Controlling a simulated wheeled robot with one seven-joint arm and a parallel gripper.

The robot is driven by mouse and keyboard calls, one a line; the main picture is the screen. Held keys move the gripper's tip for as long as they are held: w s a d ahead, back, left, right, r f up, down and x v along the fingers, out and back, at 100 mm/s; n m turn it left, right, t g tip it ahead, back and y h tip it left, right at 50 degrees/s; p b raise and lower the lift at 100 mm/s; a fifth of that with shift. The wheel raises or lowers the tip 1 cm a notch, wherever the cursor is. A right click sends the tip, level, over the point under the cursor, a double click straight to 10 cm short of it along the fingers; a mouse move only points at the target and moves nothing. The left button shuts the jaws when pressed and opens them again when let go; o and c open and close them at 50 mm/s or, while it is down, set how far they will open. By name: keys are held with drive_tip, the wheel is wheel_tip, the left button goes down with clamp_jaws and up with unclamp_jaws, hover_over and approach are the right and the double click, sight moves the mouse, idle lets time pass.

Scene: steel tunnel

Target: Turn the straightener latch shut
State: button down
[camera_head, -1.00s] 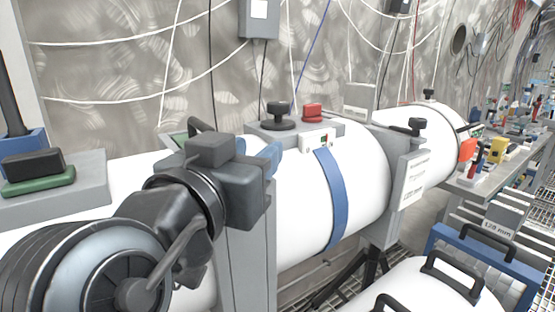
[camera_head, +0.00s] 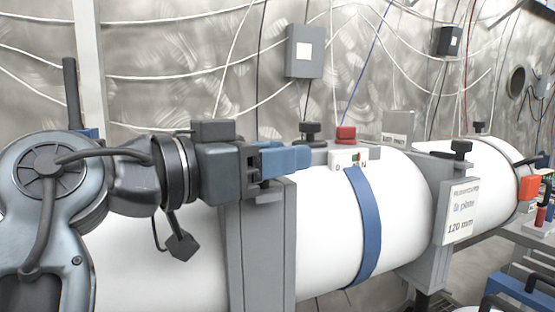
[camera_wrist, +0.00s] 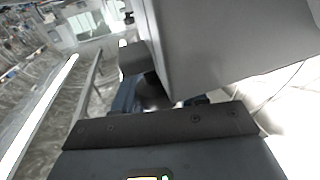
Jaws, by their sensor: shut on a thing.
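My gripper (camera_head: 290,160) has a dark grey body and blue fingers. It reaches in from the left, level, over the top of the white cylinder. It is shut at the upper end of a grey upright plate (camera_head: 262,250). The straightener latch is hidden between and behind the fingers, so its angle cannot be told. In the wrist view my gripper (camera_wrist: 158,104) shows blue fingers partly behind a dark bar, with a dark part between them. A white marker block (camera_head: 348,159) with a small green and red mark sits just right of the fingertips.
The white cylinder (camera_head: 320,235) carries a blue band (camera_head: 366,230). Black knobs (camera_head: 310,130) and a red cap (camera_head: 345,133) stand on top, close behind the fingers. A labelled grey plate (camera_head: 462,210) rises to the right. Cables (camera_head: 180,75) hang on the back wall.

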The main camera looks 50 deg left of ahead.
drive_tip(key=c, duration=0.7)
unclamp_jaws()
drive_tip(key=s, duration=0.8)
